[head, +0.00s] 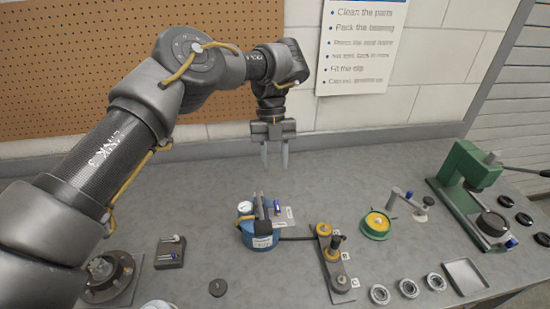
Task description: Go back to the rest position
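My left arm comes in from the left and reaches over the grey workbench (330,185). Its gripper (275,162) hangs fingers down near the back of the bench, above and behind a blue tin (260,240). The two fingers are apart, with nothing visible between them. The gripper appears clear of the objects on the bench. My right gripper is not in the picture.
A green press (470,170) stands at the right, with a green-rimmed yellow dish (377,224) left of it. Several bearing rings (408,288) and a shallow metal tray (465,277) lie at the front right. A pegboard (90,70) is behind.

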